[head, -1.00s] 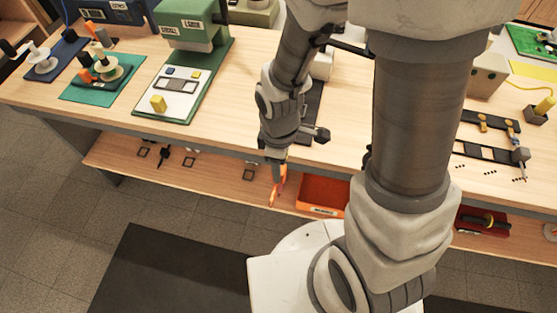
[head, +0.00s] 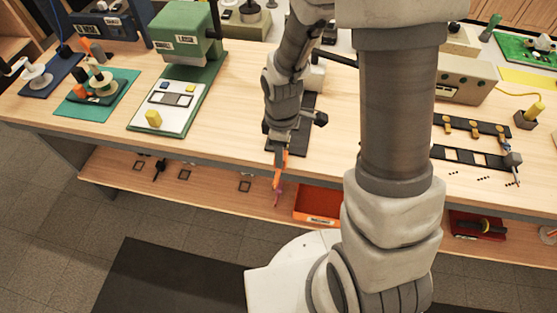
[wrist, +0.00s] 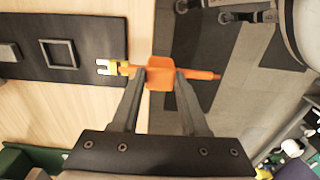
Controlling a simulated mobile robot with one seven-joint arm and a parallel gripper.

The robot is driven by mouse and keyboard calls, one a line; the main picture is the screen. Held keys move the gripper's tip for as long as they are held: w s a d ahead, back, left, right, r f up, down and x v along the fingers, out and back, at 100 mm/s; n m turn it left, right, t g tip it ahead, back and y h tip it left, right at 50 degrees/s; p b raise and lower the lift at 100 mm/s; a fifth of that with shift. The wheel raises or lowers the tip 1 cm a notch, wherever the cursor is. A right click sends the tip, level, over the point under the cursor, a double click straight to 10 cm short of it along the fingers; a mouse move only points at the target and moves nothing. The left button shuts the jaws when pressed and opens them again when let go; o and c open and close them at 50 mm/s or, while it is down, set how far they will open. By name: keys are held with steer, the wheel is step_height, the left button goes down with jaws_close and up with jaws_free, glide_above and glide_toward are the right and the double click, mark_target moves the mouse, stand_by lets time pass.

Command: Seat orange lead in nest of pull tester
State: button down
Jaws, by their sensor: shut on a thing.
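My gripper (head: 281,152) is shut on the orange lead (head: 280,165) at the bench's front edge. In the wrist view my gripper (wrist: 160,76) grips the lead's thick orange body (wrist: 160,92). The lead's yellow and white forked end points left, over the edge of a dark base plate; its thin orange tail points right, over the floor. The dark plate (wrist: 20,68), apparently the pull tester's base, carries a raised square frame (wrist: 60,53), which looks like the nest. The lead is apart from this frame. In the head view my arm hides much of the dark plate (head: 303,135).
A green press (head: 185,35) with a white panel stands left of my arm. An orange bin (head: 317,205) is on the shelf below. Right are a black strip fixture (head: 470,157) and a beige box (head: 465,82). Bare bench lies either side of the dark plate.

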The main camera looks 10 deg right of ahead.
steer(key=shift+w+d+f+p, duration=0.15)
steer(key=shift+w+d, duration=0.9)
steer(key=shift+w, duration=1.5)
steer(key=shift+w+d+f+p, duration=0.15)
steer(key=shift+w+d, duration=0.9)
steer(key=shift+w, duration=1.45)
steer(key=shift+w+d+f+p, duration=0.15)
steer(key=shift+w+d, duration=0.9)
steer(key=shift+w, duration=1.5)
steer(key=shift+f+b, duration=0.55)
steer(key=shift+f, duration=0.15)
steer(key=shift+c, duration=1.7)
jaws_free()
steer(key=shift+r, duration=0.1)
step_height(320, 180, up, 17)
steer(key=shift+r+p, duration=0.2)
steer(key=shift+p, duration=0.1)
